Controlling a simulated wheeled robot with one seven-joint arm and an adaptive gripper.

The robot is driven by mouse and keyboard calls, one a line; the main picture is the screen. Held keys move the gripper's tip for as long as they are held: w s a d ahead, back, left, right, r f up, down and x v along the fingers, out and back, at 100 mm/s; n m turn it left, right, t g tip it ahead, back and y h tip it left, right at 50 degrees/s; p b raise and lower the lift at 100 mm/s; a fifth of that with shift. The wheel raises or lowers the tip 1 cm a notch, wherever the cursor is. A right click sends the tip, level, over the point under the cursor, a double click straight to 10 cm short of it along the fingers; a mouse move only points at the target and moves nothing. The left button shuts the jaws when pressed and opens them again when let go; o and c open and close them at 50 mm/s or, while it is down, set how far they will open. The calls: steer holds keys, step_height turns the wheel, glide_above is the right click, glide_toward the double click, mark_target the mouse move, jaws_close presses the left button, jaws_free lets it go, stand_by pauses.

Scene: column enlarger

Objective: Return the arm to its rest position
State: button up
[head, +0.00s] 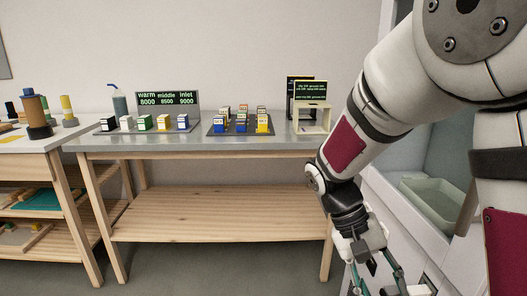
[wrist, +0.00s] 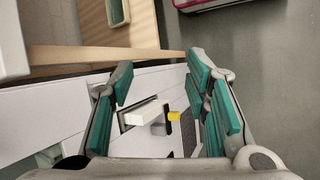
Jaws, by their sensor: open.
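My arm (head: 345,140) comes down from the upper right in the head view, bent at the elbow. My gripper (head: 378,284) hangs low at the bottom right, in front of the white cabinet and below the bench top, partly cut off by the picture's edge. In the wrist view my gripper (wrist: 165,95) has its teal-padded fingers wide apart.
A metal-topped bench (head: 200,146) with a wooden lower shelf (head: 220,213) stands left of my arm. It bears several small coloured boxes (head: 163,122), a sign (head: 168,98) and a wash bottle (head: 120,103). A pale tray (head: 432,203) lies in a recess at right. Grey floor is free below the bench.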

steer(key=s+a+r+n+t+y, duration=0.1)
steer(key=s+r+t+y, duration=0.3)
steer(key=s, duration=0.6)
steer(key=s+a+r+n+t+y, duration=0.1)
steer(key=s+r, duration=0.4)
steer(key=s, duration=0.5)
step_height(320, 180, up, 22)
steer(key=t+p, duration=0.4)
steer(key=p, duration=1.5)
steer(key=shift+a+f+n+p, duration=0.15)
steer(key=shift+f+n+p, duration=0.1)
steer(key=shift+n+p, duration=0.1)
